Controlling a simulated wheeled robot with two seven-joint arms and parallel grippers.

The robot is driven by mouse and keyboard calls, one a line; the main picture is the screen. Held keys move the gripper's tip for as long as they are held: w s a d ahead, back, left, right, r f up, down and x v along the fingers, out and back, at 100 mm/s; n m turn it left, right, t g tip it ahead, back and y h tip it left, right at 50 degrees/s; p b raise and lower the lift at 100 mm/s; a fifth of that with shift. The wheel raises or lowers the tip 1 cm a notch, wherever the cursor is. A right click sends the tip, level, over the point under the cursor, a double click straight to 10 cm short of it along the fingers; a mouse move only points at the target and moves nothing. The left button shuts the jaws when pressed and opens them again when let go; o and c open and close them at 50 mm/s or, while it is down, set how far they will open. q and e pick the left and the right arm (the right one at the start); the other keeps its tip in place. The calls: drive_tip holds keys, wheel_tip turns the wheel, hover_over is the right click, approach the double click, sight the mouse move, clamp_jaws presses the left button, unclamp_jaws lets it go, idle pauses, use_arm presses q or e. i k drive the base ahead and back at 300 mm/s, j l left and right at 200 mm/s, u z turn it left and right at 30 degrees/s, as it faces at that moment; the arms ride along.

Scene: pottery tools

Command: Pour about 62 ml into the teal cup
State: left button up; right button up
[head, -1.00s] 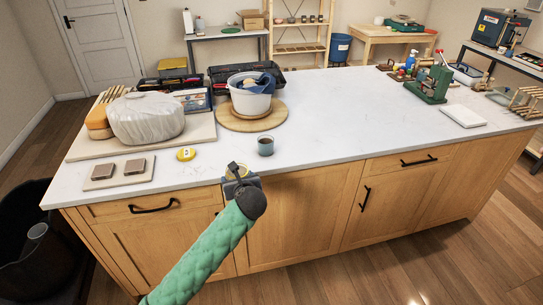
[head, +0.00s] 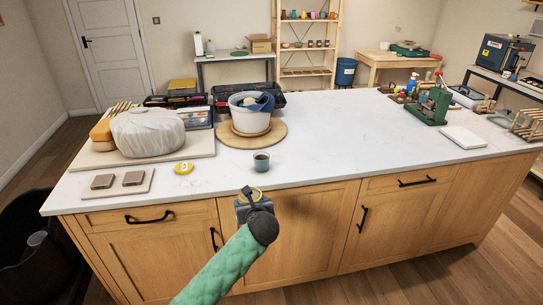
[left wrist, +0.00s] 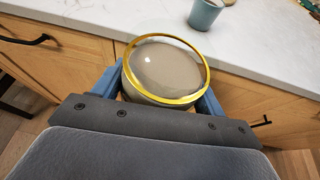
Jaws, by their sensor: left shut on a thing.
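The teal cup (head: 261,163) stands upright on the white worktop near its front edge. It also shows at the top of the left wrist view (left wrist: 205,14). Its inside looks dark in the head view; I cannot tell what it holds. My left gripper (head: 250,198) is shut on a round yellow-rimmed container (left wrist: 165,98), which holds a grey-brown, shiny content. The blue fingers clasp it from both sides. The container looks about level, in front of the counter edge and apart from the cup. My right gripper is not in view.
Behind the cup, a white bucket (head: 249,122) with a blue cloth stands on a round wooden board (head: 225,140). A yellow disc (head: 184,168) and a board with two brown tiles (head: 112,191) lie left. The worktop (head: 370,140) right of the cup is clear.

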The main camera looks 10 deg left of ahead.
sight(260, 158)
drive_tip(key=i+l, duration=0.15)
drive_tip(key=l, duration=0.2)
drive_tip(key=i+l+z, duration=0.1)
drive_tip(key=l, duration=0.25)
drive_tip(key=i+l, duration=0.15)
drive_tip(key=l, duration=0.2)
drive_tip(key=i+l+z, duration=0.1)
drive_tip(key=l, duration=0.25)
drive_tip(key=i+l, duration=0.2)
drive_tip(key=l, duration=0.15)
drive_tip(key=z, duration=0.05)
